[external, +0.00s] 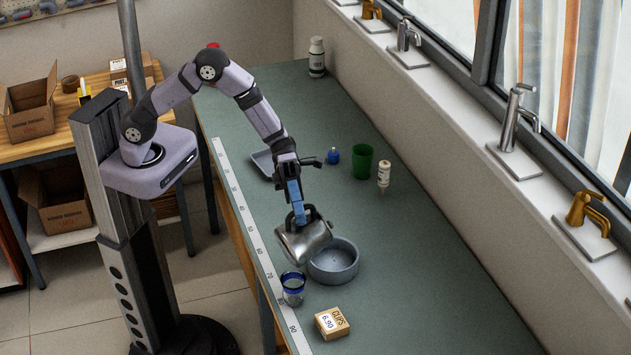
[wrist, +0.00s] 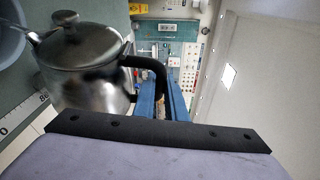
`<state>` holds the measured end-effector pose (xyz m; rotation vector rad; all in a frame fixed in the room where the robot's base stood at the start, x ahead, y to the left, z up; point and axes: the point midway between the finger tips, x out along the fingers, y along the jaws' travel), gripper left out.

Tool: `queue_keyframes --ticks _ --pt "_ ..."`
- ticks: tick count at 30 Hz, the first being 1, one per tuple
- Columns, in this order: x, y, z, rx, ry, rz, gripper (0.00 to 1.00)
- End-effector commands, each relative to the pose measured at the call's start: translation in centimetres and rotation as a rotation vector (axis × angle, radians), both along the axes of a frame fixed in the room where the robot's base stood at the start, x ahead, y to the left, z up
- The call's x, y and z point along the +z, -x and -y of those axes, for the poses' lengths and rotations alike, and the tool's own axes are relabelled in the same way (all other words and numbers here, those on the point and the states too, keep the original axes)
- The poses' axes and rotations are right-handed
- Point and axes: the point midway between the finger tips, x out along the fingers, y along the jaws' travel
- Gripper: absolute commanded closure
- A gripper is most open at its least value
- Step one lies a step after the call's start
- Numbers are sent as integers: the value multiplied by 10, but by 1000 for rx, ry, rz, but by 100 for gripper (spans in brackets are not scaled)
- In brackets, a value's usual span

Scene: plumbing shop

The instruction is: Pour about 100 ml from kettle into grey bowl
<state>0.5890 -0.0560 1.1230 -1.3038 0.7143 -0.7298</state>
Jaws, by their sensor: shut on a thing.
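The metal kettle (external: 303,242) is held above the bench and looks tilted in the external view. My gripper (external: 296,200) is shut on its black handle; the blue fingers (wrist: 160,100) meet the handle in the wrist view. The kettle (wrist: 85,75) shows its lid and a spout pointing left there. The grey bowl (external: 345,274) sits on the bench just right of and below the kettle, which covers part of its left rim. A grey-blue curved rim (wrist: 8,35), likely the bowl, shows at the wrist view's left edge. No stream is visible, and the bowl's contents are unclear.
A blue-rimmed glass (external: 292,290) stands close below the kettle, with a clips box (external: 332,322) nearby. A green cup (external: 361,162), white bottle (external: 384,174), blue item (external: 332,156) and grey tray (external: 262,161) stand farther back. The bench's right side is clear.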

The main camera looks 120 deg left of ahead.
Motion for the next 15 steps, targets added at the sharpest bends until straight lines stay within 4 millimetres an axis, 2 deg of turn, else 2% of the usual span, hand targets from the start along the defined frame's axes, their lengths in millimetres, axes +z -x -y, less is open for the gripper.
queue_keyframes --ticks 15 --pt "-3 -5 -8 0 37 -19 100"
